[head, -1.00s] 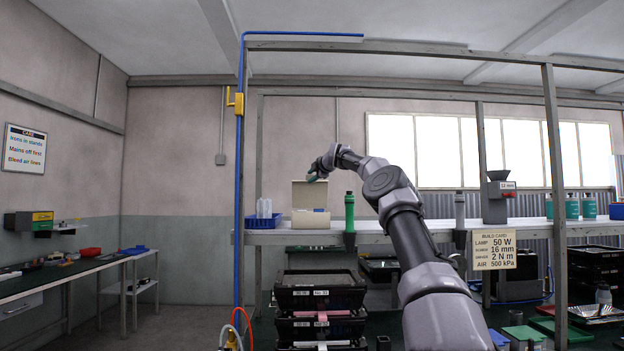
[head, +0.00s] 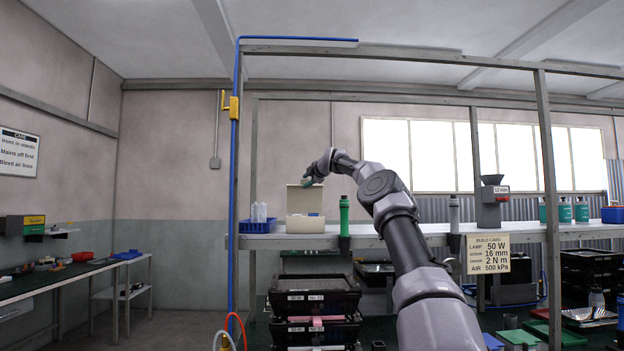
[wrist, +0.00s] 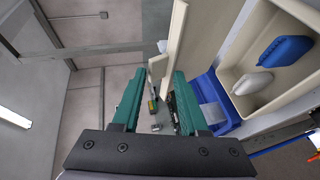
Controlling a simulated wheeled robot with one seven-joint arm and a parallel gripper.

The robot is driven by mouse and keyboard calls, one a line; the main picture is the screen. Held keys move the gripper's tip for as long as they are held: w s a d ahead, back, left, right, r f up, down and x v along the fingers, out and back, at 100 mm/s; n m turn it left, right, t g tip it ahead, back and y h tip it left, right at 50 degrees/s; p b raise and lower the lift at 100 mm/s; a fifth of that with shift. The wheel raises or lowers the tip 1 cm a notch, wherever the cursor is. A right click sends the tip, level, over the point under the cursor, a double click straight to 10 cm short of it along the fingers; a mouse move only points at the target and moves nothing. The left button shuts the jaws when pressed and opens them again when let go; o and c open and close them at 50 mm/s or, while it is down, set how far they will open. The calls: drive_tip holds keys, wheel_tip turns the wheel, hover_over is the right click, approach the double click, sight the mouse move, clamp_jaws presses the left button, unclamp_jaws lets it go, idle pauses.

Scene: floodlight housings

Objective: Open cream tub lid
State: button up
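The cream tub (head: 306,225) stands on the raised shelf; the wrist view shows its open inside and cream wall (wrist: 228,75). Its lid (head: 299,199) is swung up, standing roughly upright at the back of the tub. In the wrist view the lid (wrist: 176,45) is seen nearly edge-on. My gripper (head: 309,182) is at the lid's top edge. In the wrist view its teal fingers (wrist: 158,82) are spread, with part of the lid between them and a gap at the left finger. A blue item (wrist: 285,48) and a white item (wrist: 252,83) lie in the tub.
A blue bin (head: 258,227) with clear bottles stands close left of the tub. A green bottle (head: 344,215) stands close to its right. A grey post (head: 253,150) and blue pipe (head: 234,170) rise at the left. The shelf right of the green bottle has free room.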

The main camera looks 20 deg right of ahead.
drive_tip(key=v, duration=1)
drive_tip(key=shift+s, duration=0.25)
drive_tip(key=shift+d, duration=0.1)
